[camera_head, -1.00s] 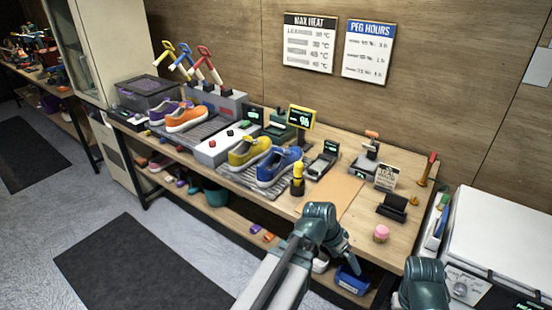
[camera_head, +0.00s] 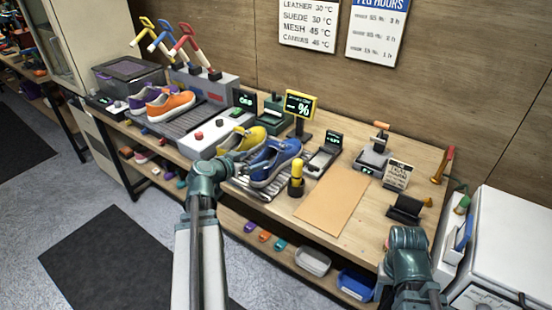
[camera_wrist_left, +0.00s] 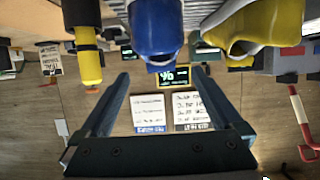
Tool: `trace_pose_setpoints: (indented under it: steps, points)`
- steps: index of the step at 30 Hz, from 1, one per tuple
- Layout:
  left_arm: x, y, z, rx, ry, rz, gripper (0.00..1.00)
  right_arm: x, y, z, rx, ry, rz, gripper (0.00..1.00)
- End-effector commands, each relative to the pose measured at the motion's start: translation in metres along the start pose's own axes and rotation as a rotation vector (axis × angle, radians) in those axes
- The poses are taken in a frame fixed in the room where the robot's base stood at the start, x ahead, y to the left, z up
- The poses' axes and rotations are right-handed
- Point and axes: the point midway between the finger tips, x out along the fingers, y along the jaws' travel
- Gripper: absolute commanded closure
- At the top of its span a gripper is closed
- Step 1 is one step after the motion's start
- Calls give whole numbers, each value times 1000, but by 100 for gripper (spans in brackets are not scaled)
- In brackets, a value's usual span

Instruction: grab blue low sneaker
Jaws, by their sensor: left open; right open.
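The blue low sneaker (camera_head: 273,162) stands on a slatted rack (camera_head: 262,188) on the bench, right beside the yellow sneaker (camera_head: 250,140). My left gripper (camera_head: 238,155) is in front of the pair at its left side, open and empty. In the left wrist view, which looks upside down, the blue sneaker (camera_wrist_left: 155,28) shows at the top between the lines of the two spread fingers, and the yellow sneaker (camera_wrist_left: 268,28) is to its right. No contact with the blue sneaker is visible. My right gripper (camera_head: 400,243) is at the bench's front right, open, its fingers hardly visible.
A yellow-topped bottle (camera_head: 297,178) stands just right of the blue sneaker. A yellow-framed display (camera_head: 299,105) and a small black device (camera_head: 324,157) stand behind. Orange and purple sneakers are farther left. A tan mat (camera_head: 334,200) lies bare to the right.

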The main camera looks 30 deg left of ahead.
Motion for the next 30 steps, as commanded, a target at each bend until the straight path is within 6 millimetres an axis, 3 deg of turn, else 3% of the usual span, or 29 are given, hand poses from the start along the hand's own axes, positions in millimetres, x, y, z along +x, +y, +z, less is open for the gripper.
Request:
trace_pose_setpoints:
  steps: [6, 12, 24, 30]
  points:
    - [45, -1, 3, 1, -1, 4, 0, 19, -2, -1, 0, 0, 0, 50]
    - [74, -1, 2, 1, -2, 2, 0, 29, -3, -2, 0, 0, 0, 50]
    - [86, 0, 0, 0, -2, 2, 0, 32, -3, -2, 0, 0, 0, 50]
    - [110, -2, -2, 1, -2, 3, 0, 39, -4, -2, 0, 0, 0, 50]
